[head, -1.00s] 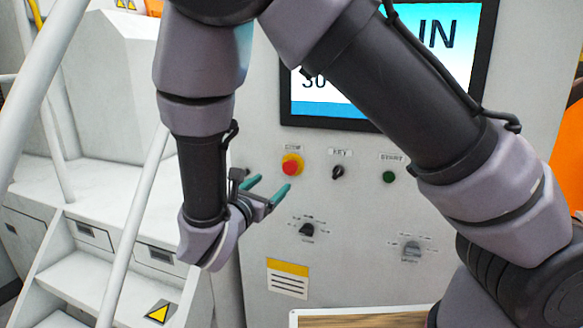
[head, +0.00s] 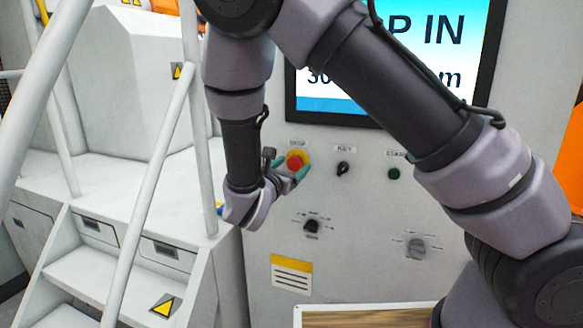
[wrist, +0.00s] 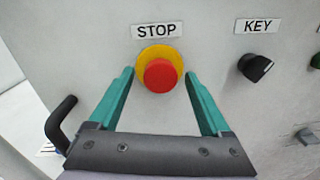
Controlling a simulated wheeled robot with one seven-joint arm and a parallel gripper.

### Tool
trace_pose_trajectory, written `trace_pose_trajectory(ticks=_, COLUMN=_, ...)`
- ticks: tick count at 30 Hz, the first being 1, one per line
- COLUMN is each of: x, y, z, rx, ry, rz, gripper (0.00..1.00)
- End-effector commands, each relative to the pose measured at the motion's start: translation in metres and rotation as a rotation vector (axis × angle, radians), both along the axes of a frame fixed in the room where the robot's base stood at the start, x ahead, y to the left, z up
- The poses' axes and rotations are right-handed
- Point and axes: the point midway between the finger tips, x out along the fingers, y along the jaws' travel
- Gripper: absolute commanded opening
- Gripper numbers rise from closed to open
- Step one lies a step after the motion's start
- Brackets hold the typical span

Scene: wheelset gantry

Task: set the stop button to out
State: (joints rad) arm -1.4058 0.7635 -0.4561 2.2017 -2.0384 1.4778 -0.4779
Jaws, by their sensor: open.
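The stop button is a red mushroom head (wrist: 160,75) on a yellow round collar, under a STOP label (wrist: 157,30) on the grey panel. In the head view the stop button (head: 295,160) sits just beyond my fingertips. My gripper (wrist: 158,80) is open, with one teal finger on each side of the red head in the wrist view. I cannot tell whether the fingers touch it. In the head view my gripper (head: 291,168) is at the panel, below the button's middle. The screen is partly hidden by my arm; it shows "P IN".
To the right are the black KEY switch (wrist: 256,66), which also shows in the head view (head: 343,168), and a green start button (head: 394,173). Two rotary knobs (head: 311,226) (head: 416,246) are lower. White stairs with handrails (head: 150,200) stand left of the panel.

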Motion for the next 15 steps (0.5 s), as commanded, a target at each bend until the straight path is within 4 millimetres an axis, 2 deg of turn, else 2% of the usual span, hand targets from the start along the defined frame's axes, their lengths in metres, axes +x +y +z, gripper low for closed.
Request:
trace_pose_trajectory(ticks=1, x=-0.0002, y=0.0001, z=0.0, rx=0.0, ry=0.0, rz=0.0, gripper=0.78)
trace_pose_trajectory(ticks=7, x=-0.0004, y=0.0001, z=-0.0001, rx=0.0, ry=0.0, rz=0.0, gripper=0.01)
trace_pose_trajectory(ticks=15, x=-0.0067, y=0.0029, z=-0.0002, rx=0.0, ry=0.0, rz=0.001, gripper=0.0)
